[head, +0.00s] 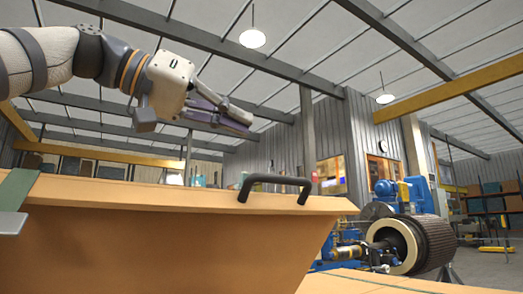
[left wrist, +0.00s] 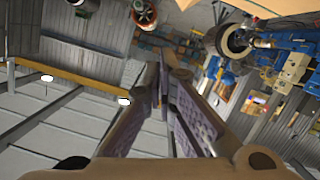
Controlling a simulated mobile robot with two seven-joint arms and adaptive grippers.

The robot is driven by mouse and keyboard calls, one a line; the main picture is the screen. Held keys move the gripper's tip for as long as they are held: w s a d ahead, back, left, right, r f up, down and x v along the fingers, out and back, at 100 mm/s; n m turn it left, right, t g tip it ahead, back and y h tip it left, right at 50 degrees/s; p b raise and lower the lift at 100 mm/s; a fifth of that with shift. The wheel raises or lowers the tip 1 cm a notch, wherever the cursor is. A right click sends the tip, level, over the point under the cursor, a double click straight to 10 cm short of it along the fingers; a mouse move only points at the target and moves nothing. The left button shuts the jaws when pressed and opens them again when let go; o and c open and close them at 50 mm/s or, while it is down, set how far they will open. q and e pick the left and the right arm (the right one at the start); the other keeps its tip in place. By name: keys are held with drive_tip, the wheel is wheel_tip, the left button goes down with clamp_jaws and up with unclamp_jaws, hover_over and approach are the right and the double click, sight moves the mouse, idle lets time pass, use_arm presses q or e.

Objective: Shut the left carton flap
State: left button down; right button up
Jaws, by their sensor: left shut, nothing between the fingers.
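The orange-brown carton (head: 165,250) fills the lower left of the head view. A panel of it, which looks like a flap (head: 150,194), runs along its top and slants up to the left. A black bar handle (head: 276,181) stands at its right part. I cannot tell whether this is the left flap. My left gripper (head: 245,120) is shut and empty, up in the air above the panel and the handle, touching neither. My right gripper is not in view.
A green strip (head: 17,188) and a grey plate (head: 12,223) lie at the carton's left edge. A machine with a large ribbed rotor (head: 425,243) stands to the right, with a blue motor (head: 386,188) behind. The air around my left gripper is clear.

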use_arm(q)
drive_tip(key=d+f, duration=0.2)
drive_tip(key=w+d+f, duration=0.1)
drive_tip(key=f, duration=0.1)
drive_tip(key=shift+w+d+f, duration=0.15)
drive_tip(key=shift+d, duration=0.2)
drive_tip(key=shift+w+d+f, duration=0.1)
drive_tip(key=shift+d+f, duration=0.05)
drive_tip(key=shift+f, duration=0.15)
drive_tip(key=shift+f, duration=0.1)
